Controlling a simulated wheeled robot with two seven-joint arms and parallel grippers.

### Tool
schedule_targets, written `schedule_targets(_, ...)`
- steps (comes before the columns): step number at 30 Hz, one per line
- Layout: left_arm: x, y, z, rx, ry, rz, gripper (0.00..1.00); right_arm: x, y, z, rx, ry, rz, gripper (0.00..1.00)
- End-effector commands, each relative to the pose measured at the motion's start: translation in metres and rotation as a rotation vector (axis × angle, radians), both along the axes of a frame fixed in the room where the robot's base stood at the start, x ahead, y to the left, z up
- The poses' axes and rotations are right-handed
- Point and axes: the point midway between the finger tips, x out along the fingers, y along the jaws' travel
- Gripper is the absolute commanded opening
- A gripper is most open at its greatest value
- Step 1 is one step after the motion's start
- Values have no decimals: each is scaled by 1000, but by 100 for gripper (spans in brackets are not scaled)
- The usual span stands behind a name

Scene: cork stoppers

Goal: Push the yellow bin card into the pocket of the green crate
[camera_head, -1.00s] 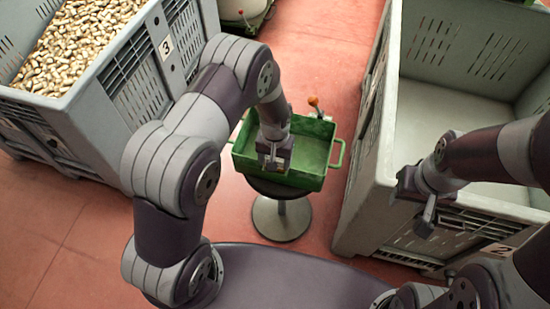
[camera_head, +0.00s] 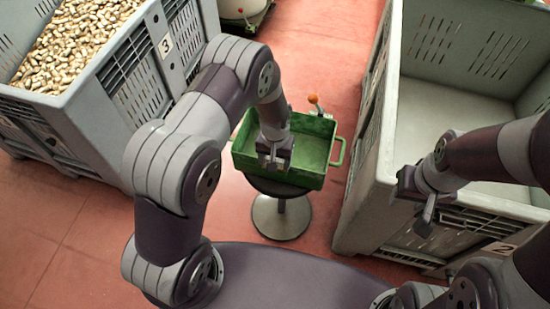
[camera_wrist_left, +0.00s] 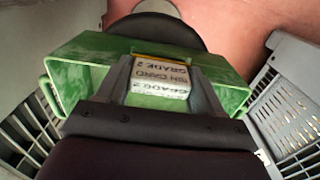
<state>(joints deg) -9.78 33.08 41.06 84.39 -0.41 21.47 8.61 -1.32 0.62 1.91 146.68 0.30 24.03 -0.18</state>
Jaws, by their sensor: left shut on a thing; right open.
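The green crate (camera_head: 312,165) sits on a round dark stool in the middle of the head view. It also shows in the left wrist view (camera_wrist_left: 80,75). My left gripper (camera_head: 273,160) reaches down at the crate's near wall. My right gripper (camera_head: 427,217) is open and empty, at the right.
A grey bin of corks (camera_head: 120,95), numbered 3, stands at the left. A large, nearly empty grey bin (camera_head: 425,110) stands at the right, close to the crate. An orange-knobbed tool (camera_head: 314,100) is at the crate's far rim. Red floor (camera_head: 325,50) lies between the bins.

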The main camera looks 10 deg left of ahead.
Motion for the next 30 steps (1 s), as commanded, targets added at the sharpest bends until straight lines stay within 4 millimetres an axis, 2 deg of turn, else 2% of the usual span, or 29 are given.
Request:
schedule_targets(16, 0, 0, -9, 0, 0, 0, 33, 0, 0, -6, 0, 0, 0, 43)
schedule_targets(17, 0, 0, -8, 0, 0, 0, 73, 0, 0, -6, 0, 0, 0, 43)
schedule_targets(19, 0, 0, -8, 0, 0, 0, 96, 0, 0, -5, 0, 0, 0, 43)
schedule_targets(27, 0, 0, -8, 0, 0, 0, 97, 0, 0, -5, 0, 0, 0, 43)
schedule_targets(30, 1, 0, 1, 0, -2, 0, 97, 0, 0, -4, 0, 0, 0, 43)
